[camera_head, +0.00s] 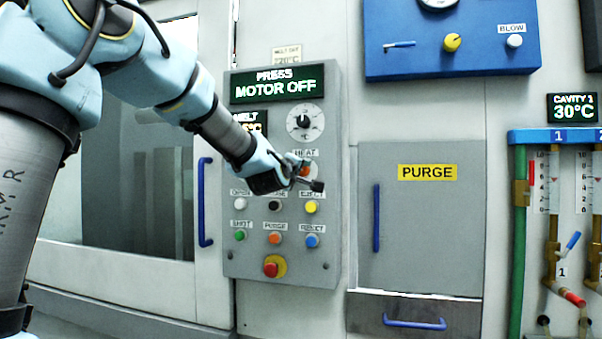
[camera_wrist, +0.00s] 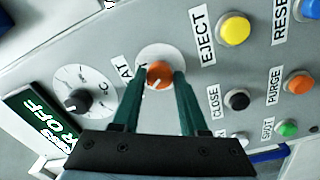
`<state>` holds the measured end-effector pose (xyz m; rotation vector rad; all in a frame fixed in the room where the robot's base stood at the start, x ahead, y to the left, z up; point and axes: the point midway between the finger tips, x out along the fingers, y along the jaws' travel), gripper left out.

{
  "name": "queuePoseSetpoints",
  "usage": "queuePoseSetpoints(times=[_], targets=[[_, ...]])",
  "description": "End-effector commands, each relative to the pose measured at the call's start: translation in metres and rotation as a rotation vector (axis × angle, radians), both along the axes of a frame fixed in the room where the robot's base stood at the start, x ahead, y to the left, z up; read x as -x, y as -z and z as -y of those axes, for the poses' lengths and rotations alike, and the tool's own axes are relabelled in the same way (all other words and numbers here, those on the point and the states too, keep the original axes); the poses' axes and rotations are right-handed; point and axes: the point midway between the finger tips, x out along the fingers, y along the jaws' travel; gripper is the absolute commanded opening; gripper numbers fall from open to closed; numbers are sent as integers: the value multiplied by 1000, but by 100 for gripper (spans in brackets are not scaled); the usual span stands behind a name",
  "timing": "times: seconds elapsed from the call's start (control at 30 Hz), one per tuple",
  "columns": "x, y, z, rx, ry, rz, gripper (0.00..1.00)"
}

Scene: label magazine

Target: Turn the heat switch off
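The heat switch is an orange knob (camera_wrist: 160,75) on a round white plate, with a white pointer line on its face. Its label is partly hidden in the wrist view, reading "AT". In the head view the label "HEAT" shows above the knob (camera_head: 305,171), which my gripper partly covers. My gripper (camera_wrist: 157,82) is in front of the panel, its two green fingers on either side of the orange knob. There is a gap between the fingers. I cannot tell whether they touch the knob.
The grey control panel (camera_head: 331,240) carries a temperature dial (camera_wrist: 77,101), a yellow eject button (camera_wrist: 235,28), a black close button (camera_wrist: 237,99) and several others. A red emergency button (camera_head: 271,268) sits low on it. Blue door handles (camera_head: 205,200) stand out to the left and right.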

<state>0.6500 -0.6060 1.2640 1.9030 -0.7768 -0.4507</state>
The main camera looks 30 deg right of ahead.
Motion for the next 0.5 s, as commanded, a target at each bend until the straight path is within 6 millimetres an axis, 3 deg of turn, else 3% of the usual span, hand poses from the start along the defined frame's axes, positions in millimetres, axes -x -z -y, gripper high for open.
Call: queuePoseSetpoints(times=[0.03,0.23,0.5], targets=[[0,0,0,-1,0,-1,49],[0,0,0,-1,0,1,72],[1,0,-1,-1,0,1,72]])
